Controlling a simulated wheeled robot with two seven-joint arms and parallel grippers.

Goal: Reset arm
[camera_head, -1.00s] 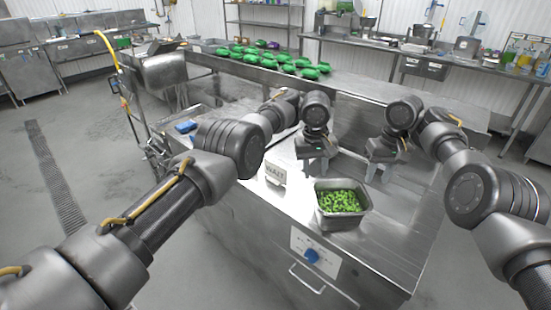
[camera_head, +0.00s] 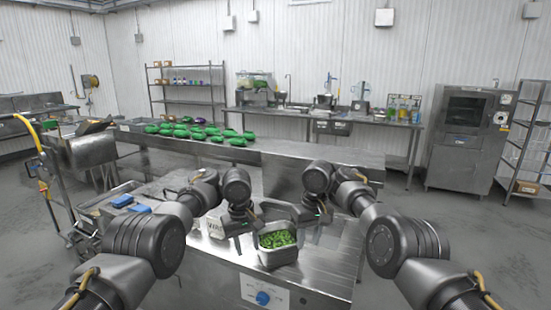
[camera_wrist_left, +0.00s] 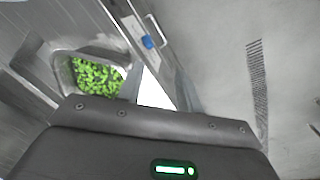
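My left gripper (camera_head: 238,228) hovers over the steel counter, just left of a metal pan (camera_head: 281,257) of green pieces (camera_head: 277,239). In the left wrist view its two fingers (camera_wrist_left: 160,92) stand apart, and a white sign (camera_wrist_left: 152,92) shows between them, seemingly beyond the tips. In the head view the sign (camera_head: 215,228) stands on the counter, partly hidden by the left gripper. My right gripper (camera_head: 312,217) is above the counter, behind and right of the pan, with its fingers apart and nothing visible between them.
Many green items (camera_head: 190,132) lie on the long table behind. Blue objects (camera_head: 130,203) lie at the left. Shelves and an oven (camera_head: 462,125) stand by the wall.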

